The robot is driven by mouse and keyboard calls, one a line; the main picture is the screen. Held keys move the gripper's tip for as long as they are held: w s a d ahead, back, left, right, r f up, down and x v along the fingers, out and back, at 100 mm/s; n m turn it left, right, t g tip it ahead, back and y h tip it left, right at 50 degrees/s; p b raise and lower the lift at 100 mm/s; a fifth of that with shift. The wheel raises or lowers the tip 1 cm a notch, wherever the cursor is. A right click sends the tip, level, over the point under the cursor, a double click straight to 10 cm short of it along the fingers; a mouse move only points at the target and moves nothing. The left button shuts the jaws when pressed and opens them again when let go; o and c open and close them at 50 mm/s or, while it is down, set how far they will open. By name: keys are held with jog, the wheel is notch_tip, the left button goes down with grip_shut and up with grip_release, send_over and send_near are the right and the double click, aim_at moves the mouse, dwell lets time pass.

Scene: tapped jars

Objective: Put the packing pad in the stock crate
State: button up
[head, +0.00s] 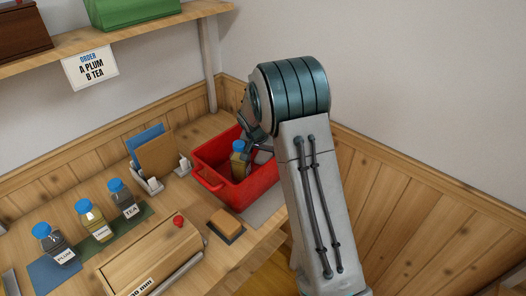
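The stock crate appears to be the red crate (254,189) with handles, at the back right of the bench. A jar with a blue cap and yellowish contents (238,163) shows inside its opening. My gripper (254,151) reaches down at the crate, close to the jar; my arm hides part of it, and I cannot tell whether its fingers are open or shut or touch the jar. A grey piece (263,157) shows at the crate's right side. I cannot tell whether it is the packing pad. A tan block (225,220) lies on a dark tray in front of the crate.
Labelled jars PLUM (57,247) and TEA (124,202) stand on mats at left, with another jar (95,222) between. A wooden box (150,258) with a red knob is in front. A rack holds folders (157,155). An order card (91,68) hangs from the shelf.

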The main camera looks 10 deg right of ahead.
jog(key=shift+r+p, duration=0.4)
jog(key=shift+p, duration=0.1)
jog(key=v, duration=1.2)
jog(key=s+d+r+n+y, duration=0.1)
jog(key=s+r+n, duration=0.1)
jog(key=s, duration=1.3)
jog(key=s+d+r+n+g+y, duration=0.1)
jog(key=s+n, duration=0.3)
jog(key=s, duration=1.2)
jog(key=shift+v, duration=0.8)
jog(key=shift+d, duration=0.2)
